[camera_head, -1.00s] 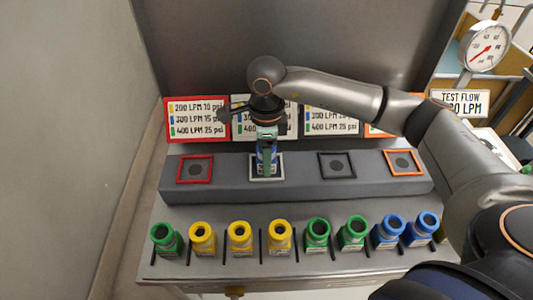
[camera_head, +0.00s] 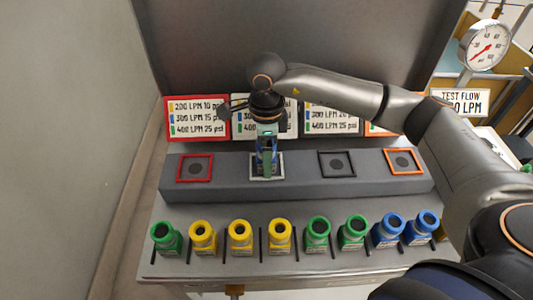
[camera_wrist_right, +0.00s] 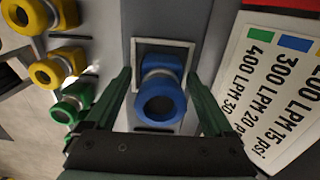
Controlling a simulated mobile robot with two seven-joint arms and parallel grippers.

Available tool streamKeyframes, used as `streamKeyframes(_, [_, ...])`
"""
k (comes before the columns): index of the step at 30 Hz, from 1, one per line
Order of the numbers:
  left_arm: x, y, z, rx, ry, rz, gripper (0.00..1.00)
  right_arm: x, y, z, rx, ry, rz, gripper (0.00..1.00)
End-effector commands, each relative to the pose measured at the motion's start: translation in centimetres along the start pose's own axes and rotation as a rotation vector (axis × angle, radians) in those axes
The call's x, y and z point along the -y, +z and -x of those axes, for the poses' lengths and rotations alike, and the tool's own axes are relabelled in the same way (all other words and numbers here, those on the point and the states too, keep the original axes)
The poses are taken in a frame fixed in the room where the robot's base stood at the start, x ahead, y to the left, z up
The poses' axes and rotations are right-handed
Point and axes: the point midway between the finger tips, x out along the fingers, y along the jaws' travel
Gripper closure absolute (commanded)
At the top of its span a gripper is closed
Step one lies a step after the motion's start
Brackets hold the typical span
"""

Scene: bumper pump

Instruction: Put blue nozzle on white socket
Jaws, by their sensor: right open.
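A blue nozzle (camera_wrist_right: 161,95) stands within the white square frame of the white socket (camera_wrist_right: 138,47) in the right wrist view. My right gripper (camera_wrist_right: 160,83) is open around it, with one green finger on each side and a visible gap to the nozzle. In the head view my right gripper (camera_head: 266,170) points down over the white socket (camera_head: 281,175) on the grey ledge, and its fingers mostly hide the nozzle there. Whether the nozzle is fully seated cannot be told. My left gripper is not in view.
A front row holds green, yellow and blue nozzles (camera_head: 388,232) between black dividers. Red (camera_head: 195,181), black (camera_head: 337,178) and orange (camera_head: 403,172) framed sockets are empty. Label signs (camera_head: 197,118) stand behind the ledge. A gauge (camera_head: 485,45) is at the upper right.

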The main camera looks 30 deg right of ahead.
Motion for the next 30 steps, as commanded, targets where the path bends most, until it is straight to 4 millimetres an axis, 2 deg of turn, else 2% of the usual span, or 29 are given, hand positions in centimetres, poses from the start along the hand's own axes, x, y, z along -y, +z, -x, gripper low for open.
streamKeyframes(9, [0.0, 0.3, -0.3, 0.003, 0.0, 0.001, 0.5, 0.1, 0.1, 6.8, 0.006, -0.007, 0.0, 0.13])
streamKeyframes(15, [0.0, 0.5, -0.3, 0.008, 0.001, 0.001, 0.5, 0.1, 0.1, 10.2, 0.005, -0.004, 0.001, 0.13])
streamKeyframes(21, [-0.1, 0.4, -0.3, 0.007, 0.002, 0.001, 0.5, 0.0, 0.0, 11.6, 0.003, -0.002, 0.0, 0.13])
streamKeyframes(30, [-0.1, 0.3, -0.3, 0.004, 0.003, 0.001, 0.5, 0.0, 0.0, 11.7, 0.002, -0.002, 0.0, 0.13])
